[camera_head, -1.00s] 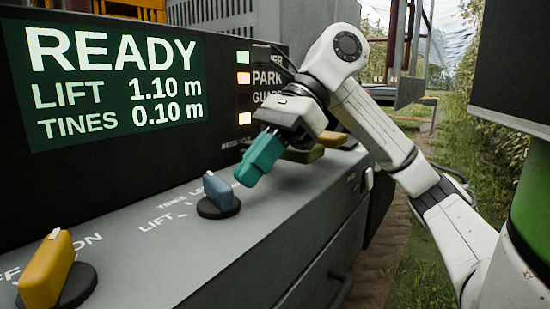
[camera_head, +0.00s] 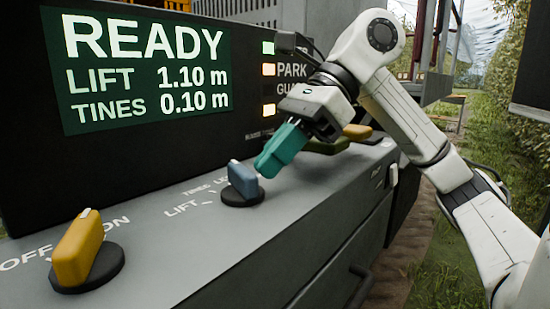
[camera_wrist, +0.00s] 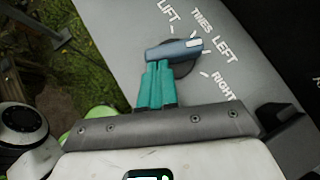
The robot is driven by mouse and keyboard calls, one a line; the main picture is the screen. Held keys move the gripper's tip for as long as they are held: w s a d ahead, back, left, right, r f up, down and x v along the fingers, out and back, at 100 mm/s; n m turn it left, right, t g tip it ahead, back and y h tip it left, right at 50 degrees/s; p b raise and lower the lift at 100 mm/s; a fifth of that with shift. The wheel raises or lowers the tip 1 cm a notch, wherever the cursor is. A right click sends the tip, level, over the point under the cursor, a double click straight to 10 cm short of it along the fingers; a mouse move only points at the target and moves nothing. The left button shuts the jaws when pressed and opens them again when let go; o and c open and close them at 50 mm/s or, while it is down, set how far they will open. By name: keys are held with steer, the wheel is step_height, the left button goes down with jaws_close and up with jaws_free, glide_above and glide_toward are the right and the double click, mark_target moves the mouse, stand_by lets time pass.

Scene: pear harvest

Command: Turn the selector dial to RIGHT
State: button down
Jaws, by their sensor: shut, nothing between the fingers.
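The selector dial (camera_head: 243,184) is a blue bar knob with a white pointer mark on a round black base, set in the grey console top. In the wrist view the dial (camera_wrist: 175,50) has its white mark toward LEFT, with the RIGHT label (camera_wrist: 223,87) further round, nearer my gripper. My gripper (camera_head: 264,169) has teal fingers, shut and empty, angled down just right of the knob in the head view. In the wrist view the fingertips (camera_wrist: 158,65) overlap the knob's unmarked end. I cannot tell whether they touch it.
A yellow OFF/ON knob (camera_head: 78,248) stands nearer on the console. The screen (camera_head: 148,70) reads READY, LIFT 1.10 m, TINES 0.10 m. Console top between the yellow knob and the dial is clear.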

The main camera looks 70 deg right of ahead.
steer(key=shift+a+m+h+b, duration=0.15)
steer(key=shift+m+h+b, duration=0.15)
steer(key=shift+m+b, duration=0.2)
steer(key=m+t+h+b, duration=0.1)
steer(key=a+m+t+h+b, duration=0.1)
steer(key=m, duration=0.1)
steer(key=shift+s+a+f, duration=0.15)
steer(key=shift+s+a, duration=0.05)
steer(key=shift+a+m+t+h+b, duration=0.3)
steer(key=shift+m+h+b, duration=0.25)
steer(key=shift+m, duration=0.45)
steer(key=shift+a, duration=0.1)
steer(key=shift+w+a, duration=0.1)
steer(key=shift+a, duration=0.05)
